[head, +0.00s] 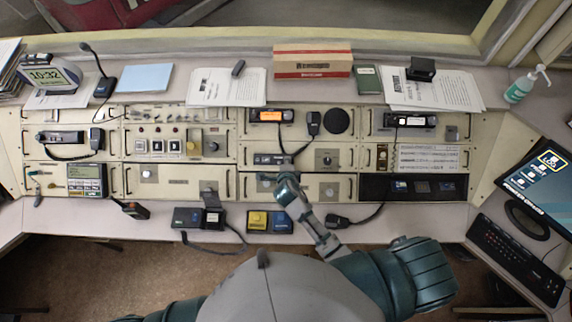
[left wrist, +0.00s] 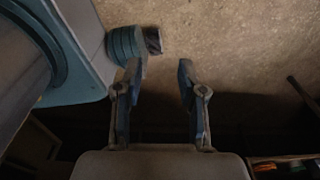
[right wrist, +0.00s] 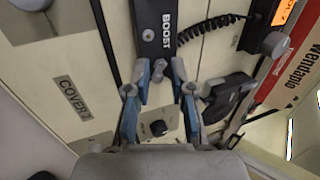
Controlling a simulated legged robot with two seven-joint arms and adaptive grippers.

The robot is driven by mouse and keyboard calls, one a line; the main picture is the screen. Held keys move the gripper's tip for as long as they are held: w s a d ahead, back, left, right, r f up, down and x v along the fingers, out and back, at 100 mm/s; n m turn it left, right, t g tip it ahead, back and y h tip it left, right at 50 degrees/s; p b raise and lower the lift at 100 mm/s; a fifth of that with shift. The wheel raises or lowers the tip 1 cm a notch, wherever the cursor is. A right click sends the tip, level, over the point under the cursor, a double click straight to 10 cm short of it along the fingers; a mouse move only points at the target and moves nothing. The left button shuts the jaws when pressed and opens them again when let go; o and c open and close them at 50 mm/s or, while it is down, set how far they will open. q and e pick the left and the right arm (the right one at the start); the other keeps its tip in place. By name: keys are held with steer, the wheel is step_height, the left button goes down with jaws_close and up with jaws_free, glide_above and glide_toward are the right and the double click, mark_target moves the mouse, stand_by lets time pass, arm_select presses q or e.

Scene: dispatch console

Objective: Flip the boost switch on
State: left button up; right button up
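A dark panel lettered BOOST (right wrist: 167,50) shows at the top middle of the right wrist view. A small light round part (right wrist: 148,34), perhaps the switch, sits beside the lettering; its setting cannot be told. What looks like the same dark panel (head: 272,160) shows in the head view, just above my right gripper (head: 286,179). In the right wrist view my right gripper (right wrist: 160,72) is open and empty, its two blue fingertips near the lower end of the BOOST panel. Contact cannot be told. My left gripper (left wrist: 157,70) is open and empty above the floor.
The left gripper has brown floor (left wrist: 240,50) beneath.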

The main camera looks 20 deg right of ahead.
steer(key=shift+d, duration=0.7)
steer(key=shift+w+a+r, duration=0.3)
steer(key=shift+w+a, duration=0.05)
steer(key=shift+a, duration=0.3)
steer(key=shift+w+a+r, duration=0.2)
steer(key=shift+w+d, duration=0.1)
steer(key=shift+d, duration=0.05)
steer(key=shift+d+r, duration=0.1)
steer(key=shift+d, duration=0.45)
steer(key=shift+r+p, duration=0.15)
steer(key=shift+p, duration=0.2)
steer(key=shift+s+a+r+p, duration=0.15)
steer(key=shift+s+r+p, duration=0.2)
steer(key=shift+r+p, duration=0.25)
arm_select(q)
steer(key=shift+d+r+p, duration=0.2)
steer(key=shift+r+p, duration=1.2)
steer(key=shift+r, duration=1.05)
arm_select(e)
steer(key=shift+s+a+r, duration=0.25)
steer(key=shift+s+r, duration=0.35)
steer(key=shift+r, duration=0.25)
steer(key=shift+s+a+r, duration=0.2)
steer(key=shift+s+r, duration=0.4)
steer(key=shift+r, duration=0.2)
